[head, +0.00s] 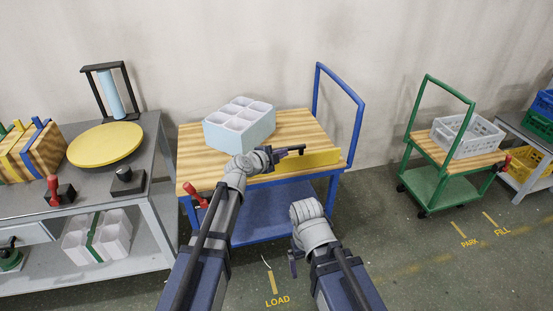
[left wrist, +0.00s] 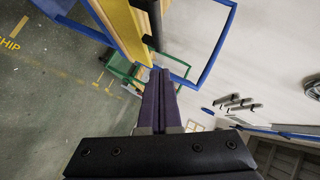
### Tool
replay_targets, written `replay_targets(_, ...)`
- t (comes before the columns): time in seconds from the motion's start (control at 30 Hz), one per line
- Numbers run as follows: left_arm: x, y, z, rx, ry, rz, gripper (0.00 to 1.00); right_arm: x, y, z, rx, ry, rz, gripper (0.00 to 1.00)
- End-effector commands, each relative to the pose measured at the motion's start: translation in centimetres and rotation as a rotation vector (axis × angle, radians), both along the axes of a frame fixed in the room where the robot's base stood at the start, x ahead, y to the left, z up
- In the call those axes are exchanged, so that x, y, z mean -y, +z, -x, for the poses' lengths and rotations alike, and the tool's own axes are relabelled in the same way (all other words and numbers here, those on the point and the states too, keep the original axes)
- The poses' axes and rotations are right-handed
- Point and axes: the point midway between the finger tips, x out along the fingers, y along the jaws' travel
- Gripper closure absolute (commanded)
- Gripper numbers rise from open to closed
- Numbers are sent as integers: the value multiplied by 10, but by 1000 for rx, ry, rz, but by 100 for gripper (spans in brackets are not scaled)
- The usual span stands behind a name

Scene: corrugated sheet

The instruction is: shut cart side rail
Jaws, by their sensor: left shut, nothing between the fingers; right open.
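The blue cart (head: 262,212) has a wooden deck and a tall blue push handle (head: 362,110). A yellow side rail (head: 322,159) runs along the right part of the deck's front edge; its left part is hidden behind my left arm. My left gripper (head: 303,150) is shut and empty, at the rail's upper edge in the head view; I cannot tell whether it touches. In the left wrist view the shut fingers (left wrist: 160,72) point toward the yellow rail (left wrist: 118,28), which lies up and left. My right gripper (head: 293,266) is open and empty, low in front of the cart.
A pale blue divided box (head: 240,124) stands on the deck. A red-handled latch (head: 194,194) is at the cart's front left corner. A grey workbench (head: 150,150) stands close on the left. A green cart (head: 433,182) is farther right, with open floor between the carts.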

Motion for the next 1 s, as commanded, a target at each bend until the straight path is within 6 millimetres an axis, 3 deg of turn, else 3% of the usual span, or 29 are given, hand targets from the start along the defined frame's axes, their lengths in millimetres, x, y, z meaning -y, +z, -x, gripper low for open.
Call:
replay_targets(0.03,7,-8,-13,0,-3,-1,100,0,-8,0,0,0,0,6)
replay_targets(0.23,27,-24,-46,0,-3,-1,100,0,-24,0,0,0,0,6)
replay_targets(0.4,16,-38,-66,-1,0,-1,100,0,-38,0,0,0,0,6)
replay_targets(1.0,10,-41,-81,-1,0,0,100,0,-41,0,0,0,0,6)
